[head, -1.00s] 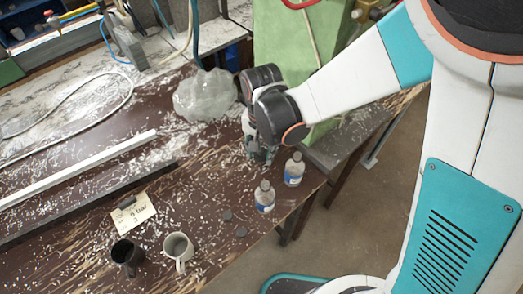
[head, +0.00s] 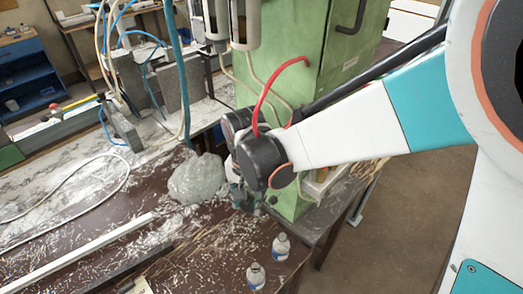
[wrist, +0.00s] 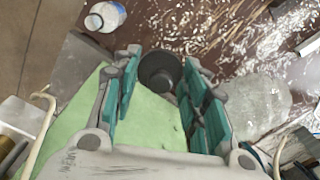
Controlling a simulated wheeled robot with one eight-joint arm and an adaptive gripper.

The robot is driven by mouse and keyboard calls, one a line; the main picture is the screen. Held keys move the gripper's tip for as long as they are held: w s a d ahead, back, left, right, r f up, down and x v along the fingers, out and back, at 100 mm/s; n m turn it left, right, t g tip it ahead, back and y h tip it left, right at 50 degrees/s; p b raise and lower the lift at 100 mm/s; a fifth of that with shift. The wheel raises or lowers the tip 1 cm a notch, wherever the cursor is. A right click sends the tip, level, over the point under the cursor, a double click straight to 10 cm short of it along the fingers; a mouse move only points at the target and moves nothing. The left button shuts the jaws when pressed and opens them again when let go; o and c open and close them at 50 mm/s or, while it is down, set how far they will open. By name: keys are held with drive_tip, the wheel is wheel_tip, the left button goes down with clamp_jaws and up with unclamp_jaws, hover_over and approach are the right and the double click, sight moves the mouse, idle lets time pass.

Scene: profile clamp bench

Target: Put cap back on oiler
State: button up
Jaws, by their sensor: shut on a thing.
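My gripper (wrist: 162,62) is shut on a dark round cap (wrist: 160,72), which sits between the teal finger pads in the wrist view. In the head view my gripper (head: 244,204) is over the bench near the green machine, and the cap is hidden there. Two small clear bottles with blue-and-white labels stand upright at the bench's front right: one bottle (head: 281,248) and, nearer, another bottle (head: 256,279). Both seem to have grey tops. One bottle (wrist: 107,15) shows at the top left of the wrist view, apart from the fingers. I cannot tell which is the oiler.
A crumpled clear plastic bag (head: 197,180) lies just left of my gripper. The green machine (head: 305,80) stands behind, with a red hose (head: 272,82) looping close to my wrist. A white profile (head: 75,257) lies on the shaving-strewn bench (head: 215,248).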

drive_tip(key=shift+s+r+p, duration=0.15)
drive_tip(key=shift+r+p, duration=1.65)
drive_tip(key=shift+r, duration=1.15)
drive_tip(key=b, duration=0.4)
hover_over(251, 240)
wheel_tip(251, 240, down, 6)
drive_tip(key=shift+f, duration=0.1)
wheel_tip(251, 240, down, 20)
drive_tip(key=b, duration=1.3)
drive_tip(key=shift+r+b, duration=0.2)
drive_tip(key=shift+b, duration=0.1)
